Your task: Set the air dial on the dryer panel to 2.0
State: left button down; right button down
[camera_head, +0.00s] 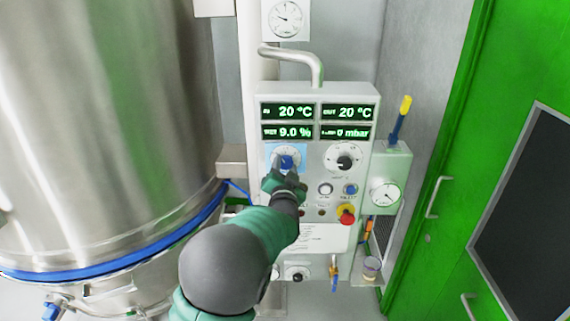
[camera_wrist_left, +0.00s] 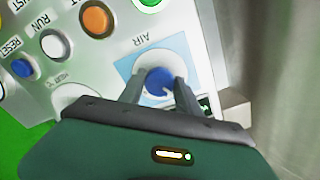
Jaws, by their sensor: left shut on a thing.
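The dryer panel (camera_head: 318,99) is a pale box with green displays. Its air dial is a blue knob (camera_head: 287,161) on a light blue plate at the panel's left, under the displays. In the left wrist view the blue knob (camera_wrist_left: 159,80) sits beside the label AIR. My left gripper (camera_head: 285,172) is at the knob. In the left wrist view its two fingers (camera_wrist_left: 160,88) are shut on the knob, one on each side. The scale numbers and the pointer's reading are too small or covered to read. My right gripper is not in view.
A second dial with a black knob (camera_head: 344,162) is to the right. Below are a white button (camera_head: 325,188), a blue button (camera_head: 350,189) and a red emergency knob (camera_head: 347,214). A steel vessel (camera_head: 110,130) fills the left; a green door (camera_head: 455,150) is at right.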

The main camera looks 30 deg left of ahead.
pick_arm(q)
jog(key=m+p, duration=0.1)
jog(key=m, duration=0.3)
jog(key=shift+d+p, duration=0.15)
jog(key=shift+p, duration=0.25)
jog(key=shift+m, duration=0.5)
jog(key=shift+f, duration=0.2)
jog(key=c, duration=0.9)
grip_release()
jog(key=shift+d, duration=0.1)
jog(key=shift+o, duration=0.2)
jog(key=shift+r, duration=0.15)
jog(key=shift+d, duration=0.1)
jog(key=b+v, duration=0.2)
jog(key=v, duration=1.4)
jog(key=shift+s+d, duration=0.2)
jog(key=shift+s, duration=0.2)
